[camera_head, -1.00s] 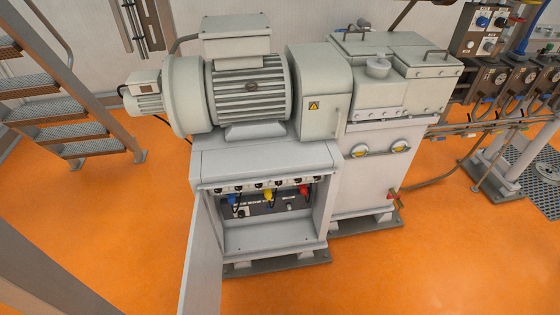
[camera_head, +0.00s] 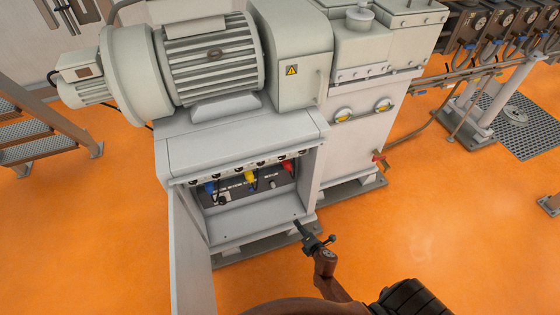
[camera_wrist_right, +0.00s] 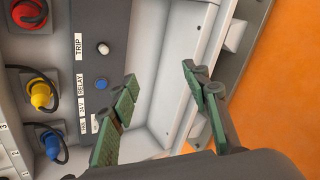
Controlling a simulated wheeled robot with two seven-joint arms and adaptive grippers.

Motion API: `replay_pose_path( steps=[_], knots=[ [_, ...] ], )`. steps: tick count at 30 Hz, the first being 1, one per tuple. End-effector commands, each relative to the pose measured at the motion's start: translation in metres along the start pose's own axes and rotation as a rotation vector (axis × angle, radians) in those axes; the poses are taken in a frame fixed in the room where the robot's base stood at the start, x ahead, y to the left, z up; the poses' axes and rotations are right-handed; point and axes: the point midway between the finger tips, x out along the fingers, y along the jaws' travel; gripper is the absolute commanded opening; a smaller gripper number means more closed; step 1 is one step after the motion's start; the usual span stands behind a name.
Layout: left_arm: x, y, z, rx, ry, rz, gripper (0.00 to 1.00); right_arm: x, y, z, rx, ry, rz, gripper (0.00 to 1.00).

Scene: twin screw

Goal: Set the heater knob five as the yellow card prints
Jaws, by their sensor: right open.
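No yellow card and no knob marked five can be made out. In the head view an open grey cabinet (camera_head: 250,222) holds a dark panel with blue (camera_head: 209,188), yellow (camera_head: 250,178) and red (camera_head: 288,168) plugs. The right wrist view shows the panel (camera_wrist_right: 85,58) turned sideways, with a white button (camera_wrist_right: 103,48) by the word TRIP and a blue button (camera_wrist_right: 101,83) by RELAY. My right gripper (camera_wrist_right: 160,80) is open and empty, its green-padded fingers in front of the panel and cabinet floor. It shows small in the head view (camera_head: 304,232), by the cabinet's lower right. My left gripper is not in view.
A large motor (camera_head: 210,50) sits on top of the cabinet. Its open door (camera_head: 190,255) stands at the left. A grey machine housing (camera_head: 355,150) is beside it on the right. Several dial units (camera_head: 480,22) line the back right. Orange floor (camera_head: 450,220) lies clear at the right.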

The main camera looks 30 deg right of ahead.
Motion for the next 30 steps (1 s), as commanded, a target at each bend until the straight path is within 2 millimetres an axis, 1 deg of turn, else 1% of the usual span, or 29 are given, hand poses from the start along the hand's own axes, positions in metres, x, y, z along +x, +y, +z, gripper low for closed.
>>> replay_pose_path(
  steps=[1, 2, 3, 5, 6, 9, 10, 12, 13, 15, 17, 20, 27, 30],
  knots=[
    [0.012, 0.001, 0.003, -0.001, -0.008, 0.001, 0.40, 0.008, 0.044, 0.018, -0.164, -0.048, 0.081, 0.43],
    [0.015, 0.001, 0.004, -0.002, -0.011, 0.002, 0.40, 0.008, 0.071, 0.030, -0.274, -0.083, 0.123, 0.43],
    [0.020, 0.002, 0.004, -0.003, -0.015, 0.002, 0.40, 0.006, 0.107, 0.045, -0.418, -0.137, 0.173, 0.43],
    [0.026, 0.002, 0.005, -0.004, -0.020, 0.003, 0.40, -0.001, 0.153, 0.065, -0.622, -0.222, 0.229, 0.43],
    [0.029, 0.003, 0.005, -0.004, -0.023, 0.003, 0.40, -0.008, 0.179, 0.076, -0.745, -0.279, 0.253, 0.43],
    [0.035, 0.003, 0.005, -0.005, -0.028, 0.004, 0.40, -0.025, 0.231, 0.097, -0.995, -0.409, 0.283, 0.43],
    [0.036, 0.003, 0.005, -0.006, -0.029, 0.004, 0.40, -0.030, 0.242, 0.102, -1.053, -0.441, 0.286, 0.43],
    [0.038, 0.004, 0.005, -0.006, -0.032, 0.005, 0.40, -0.039, 0.262, 0.110, -1.159, -0.502, 0.285, 0.43],
    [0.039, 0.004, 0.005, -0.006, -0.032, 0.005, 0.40, -0.042, 0.268, 0.112, -1.191, -0.521, 0.285, 0.43],
    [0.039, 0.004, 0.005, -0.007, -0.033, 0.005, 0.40, -0.046, 0.278, 0.116, -1.242, -0.550, 0.282, 0.43],
    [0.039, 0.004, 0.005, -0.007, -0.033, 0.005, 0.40, -0.046, 0.284, 0.118, -1.265, -0.563, 0.280, 0.43],
    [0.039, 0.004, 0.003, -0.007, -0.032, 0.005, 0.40, -0.037, 0.291, 0.122, -1.269, -0.567, 0.279, 0.43],
    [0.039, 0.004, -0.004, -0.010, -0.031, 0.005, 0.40, -0.004, 0.309, 0.130, -1.265, -0.563, 0.280, 0.43],
    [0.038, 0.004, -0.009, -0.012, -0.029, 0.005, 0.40, 0.006, 0.314, 0.134, -1.265, -0.563, 0.278, 0.43]
  ],
)
